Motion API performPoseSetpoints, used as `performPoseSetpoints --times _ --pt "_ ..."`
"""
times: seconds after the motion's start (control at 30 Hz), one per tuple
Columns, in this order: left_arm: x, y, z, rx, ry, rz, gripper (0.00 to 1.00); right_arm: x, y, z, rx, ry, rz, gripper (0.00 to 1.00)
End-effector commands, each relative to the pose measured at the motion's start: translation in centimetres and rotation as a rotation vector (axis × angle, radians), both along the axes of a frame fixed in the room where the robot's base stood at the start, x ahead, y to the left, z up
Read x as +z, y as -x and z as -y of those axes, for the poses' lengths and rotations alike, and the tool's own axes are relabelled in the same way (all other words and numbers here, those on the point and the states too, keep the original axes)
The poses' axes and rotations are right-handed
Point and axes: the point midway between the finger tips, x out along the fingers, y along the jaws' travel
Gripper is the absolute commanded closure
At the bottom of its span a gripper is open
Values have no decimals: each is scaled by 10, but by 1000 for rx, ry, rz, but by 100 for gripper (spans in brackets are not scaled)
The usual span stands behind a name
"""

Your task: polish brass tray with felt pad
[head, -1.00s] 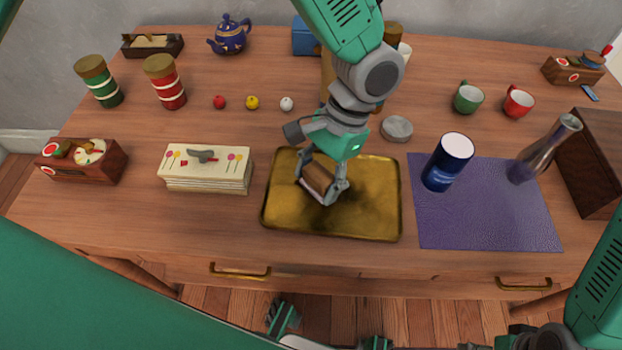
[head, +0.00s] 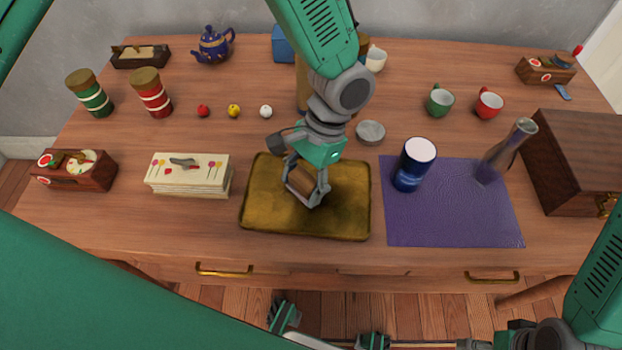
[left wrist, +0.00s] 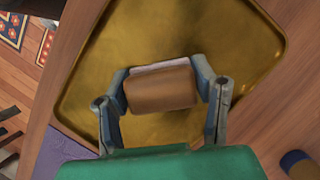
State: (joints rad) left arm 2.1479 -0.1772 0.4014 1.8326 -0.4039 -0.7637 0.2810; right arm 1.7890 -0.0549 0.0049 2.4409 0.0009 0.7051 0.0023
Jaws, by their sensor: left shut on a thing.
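The brass tray (head: 345,215) lies flat on the table near the front edge, left of the purple mat. Its golden surface looks dull and uneven in the head view and fills much of the left wrist view (left wrist: 240,50). My left gripper (head: 306,186) is over the middle of the tray, pointing down, shut on the felt pad (head: 302,181). The pad is a brown block with a pale layer along one side, seen between the fingers in the left wrist view (left wrist: 160,88). I cannot tell whether its underside touches the tray. My right gripper is not clearly visible.
The purple mat (head: 450,220) holds a blue can (head: 407,178) and a metal vase (head: 500,155). A wooden chest (head: 570,165) stands at right.

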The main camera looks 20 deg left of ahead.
Motion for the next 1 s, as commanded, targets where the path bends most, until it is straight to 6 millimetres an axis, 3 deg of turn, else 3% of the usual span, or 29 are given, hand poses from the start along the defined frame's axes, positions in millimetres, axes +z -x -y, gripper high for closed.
performPoseSetpoints --times 0.23,0.3,1.0 --pt "7 1 -5 1 -5 -2 75 16 0 0 0 0 0 23" --pt "25 0 -5 2 -5 3 75 23 0 0 0 0 0 23" --pt "80 1 -20 9 -3 0 75 82 0 0 0 0 0 23"
